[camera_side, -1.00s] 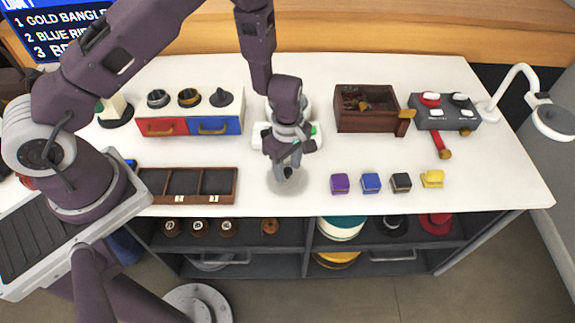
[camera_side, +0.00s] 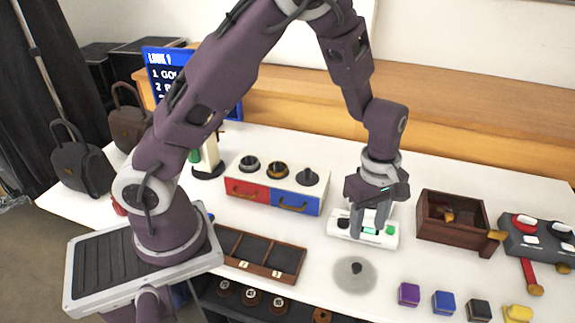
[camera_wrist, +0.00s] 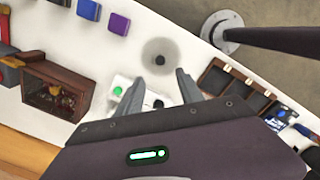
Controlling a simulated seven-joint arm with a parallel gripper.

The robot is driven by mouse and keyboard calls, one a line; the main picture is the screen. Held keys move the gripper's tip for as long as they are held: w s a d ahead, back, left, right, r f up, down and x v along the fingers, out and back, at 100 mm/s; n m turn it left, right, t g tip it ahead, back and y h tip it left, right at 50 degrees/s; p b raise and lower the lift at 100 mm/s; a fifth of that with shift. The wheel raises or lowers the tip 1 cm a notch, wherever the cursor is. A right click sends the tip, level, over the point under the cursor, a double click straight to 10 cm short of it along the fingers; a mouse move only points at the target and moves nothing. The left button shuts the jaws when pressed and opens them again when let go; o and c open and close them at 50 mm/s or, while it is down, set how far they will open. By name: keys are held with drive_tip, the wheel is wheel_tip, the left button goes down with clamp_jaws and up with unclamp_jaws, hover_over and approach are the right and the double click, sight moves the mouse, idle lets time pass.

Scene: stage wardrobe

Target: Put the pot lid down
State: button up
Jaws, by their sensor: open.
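The pot lid (camera_side: 354,276) is a round, see-through grey disc with a dark knob in its middle. It lies flat, knob up, on the white table near the front edge. It also shows in the wrist view (camera_wrist: 160,62), beyond my fingertips. My gripper (camera_side: 370,232) is open and empty, raised behind the lid and apart from it. In the wrist view the two fingers (camera_wrist: 156,82) are spread with nothing between them.
A white box with green and black buttons (camera_side: 342,229) stands behind the lid, partly hidden by my gripper. A divided brown tray (camera_side: 270,254) is left; coloured blocks (camera_side: 444,302) are right. A brown open box (camera_side: 440,232) stands behind the blocks.

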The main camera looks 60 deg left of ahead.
drive_tip(key=s+a+r+m+t+h, duration=0.1)
drive_tip(key=s+r+m, duration=0.3)
drive_tip(key=r, duration=0.5)
drive_tip(key=s+r+m+t+h, duration=0.1)
drive_tip(key=s+r+m, duration=0.3)
drive_tip(key=r, duration=0.4)
drive_tip(key=s+a+r+m+t+y, duration=0.1)
drive_tip(key=s+a+r+m, duration=0.1)
drive_tip(key=s+m, duration=0.2)
drive_tip(key=s+a+r+m+t+y, duration=0.1)
drive_tip(key=s+a+r+m+t, duration=0.1)
drive_tip(key=s+m, duration=0.3)
drive_tip(key=s+a, duration=0.1)
drive_tip(key=s, duration=0.3)
drive_tip(key=shift+s+r, duration=0.35)
